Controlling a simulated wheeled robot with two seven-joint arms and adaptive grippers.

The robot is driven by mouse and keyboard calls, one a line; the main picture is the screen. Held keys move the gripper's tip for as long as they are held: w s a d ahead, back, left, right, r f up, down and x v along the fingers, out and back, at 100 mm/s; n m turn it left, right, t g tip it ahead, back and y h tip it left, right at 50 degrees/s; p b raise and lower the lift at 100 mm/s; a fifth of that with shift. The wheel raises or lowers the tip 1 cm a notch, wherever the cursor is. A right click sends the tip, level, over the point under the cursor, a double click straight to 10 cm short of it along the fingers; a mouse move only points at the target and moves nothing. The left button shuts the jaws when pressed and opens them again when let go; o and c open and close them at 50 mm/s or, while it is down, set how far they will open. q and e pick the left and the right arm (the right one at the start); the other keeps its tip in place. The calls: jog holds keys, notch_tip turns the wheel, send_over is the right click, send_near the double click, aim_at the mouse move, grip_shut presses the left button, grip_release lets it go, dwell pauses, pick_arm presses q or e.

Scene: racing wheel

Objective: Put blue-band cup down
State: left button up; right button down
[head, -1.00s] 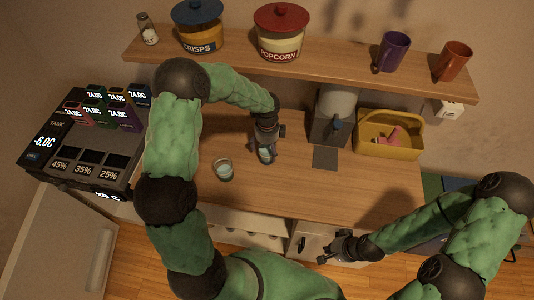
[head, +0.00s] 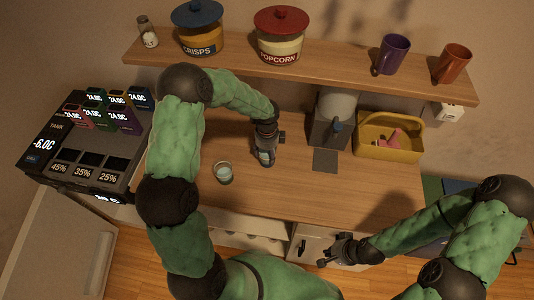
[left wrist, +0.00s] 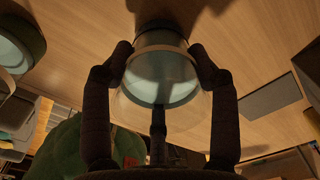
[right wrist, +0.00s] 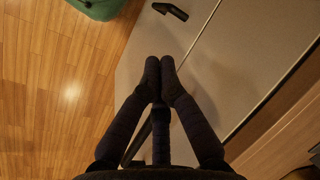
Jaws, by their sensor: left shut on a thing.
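My left gripper (head: 266,148) is over the middle of the wooden counter, shut on a small cup (head: 265,159). In the left wrist view the cup (left wrist: 162,78) sits between the two fingers, with a grey-blue band at its rim. Whether its base touches the counter is hard to tell. A second, similar cup (head: 223,173) stands to its left on the counter, and shows partly at the left edge of the left wrist view (left wrist: 14,48). My right gripper (right wrist: 160,78) is empty, fingertips together, in front of the cabinet doors below the counter.
A grey dispenser (head: 328,130) with a dark pad (head: 325,159) and a yellow basket (head: 372,151) stand right of the held cup. A display unit (head: 80,150) is at the left. A shelf (head: 340,68) with jars and mugs hangs above. The counter front (head: 300,190) is clear.

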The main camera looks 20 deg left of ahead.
pick_arm(q)
jog(key=shift+r, duration=0.2)
jog(key=shift+r, duration=1.45)
jog(key=s+d+r+p, duration=0.1)
jog(key=s+d+r, duration=0.3)
jog(key=s+r, duration=0.5)
jog(key=shift+s+r, duration=0.35)
jog(key=shift+s, duration=1.75)
